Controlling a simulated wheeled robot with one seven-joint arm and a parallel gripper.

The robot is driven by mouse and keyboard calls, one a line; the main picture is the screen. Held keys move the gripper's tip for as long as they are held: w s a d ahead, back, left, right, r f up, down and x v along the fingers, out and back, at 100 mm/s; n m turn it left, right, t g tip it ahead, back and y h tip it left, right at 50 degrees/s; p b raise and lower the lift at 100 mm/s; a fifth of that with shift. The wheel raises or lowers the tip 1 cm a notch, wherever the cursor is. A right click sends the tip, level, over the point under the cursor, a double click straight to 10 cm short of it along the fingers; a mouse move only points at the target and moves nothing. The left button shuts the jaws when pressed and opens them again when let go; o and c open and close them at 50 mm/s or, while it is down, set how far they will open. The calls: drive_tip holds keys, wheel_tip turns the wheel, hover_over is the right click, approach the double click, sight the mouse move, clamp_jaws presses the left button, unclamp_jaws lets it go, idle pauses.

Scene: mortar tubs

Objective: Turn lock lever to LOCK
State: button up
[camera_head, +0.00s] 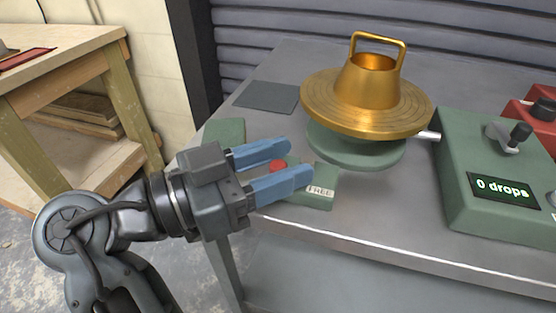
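The lock lever shows as a red knob (278,166) above a green base plate (318,196) with a FREE label at the table's front edge. My gripper (296,161) comes in from the left with its two blue fingers apart. The red knob appears between the fingers, nearer their roots than their tips. I cannot tell whether either finger touches it. The lever's arm and any LOCK label are hidden by my gripper. A brass disc with a handled cone mould (369,82) stands on a round green base (355,152) just behind the lever.
A green control box (470,205) reading "0 drops", with a black-knobbed crank (519,134), stands to the right on the grey metal table (385,215). A red box (541,112) is beyond it. A dark flat plate (268,97) lies behind my gripper. A wooden bench (75,75) stands at left.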

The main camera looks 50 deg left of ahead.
drive_tip(key=v, duration=0.8)
idle(0.7)
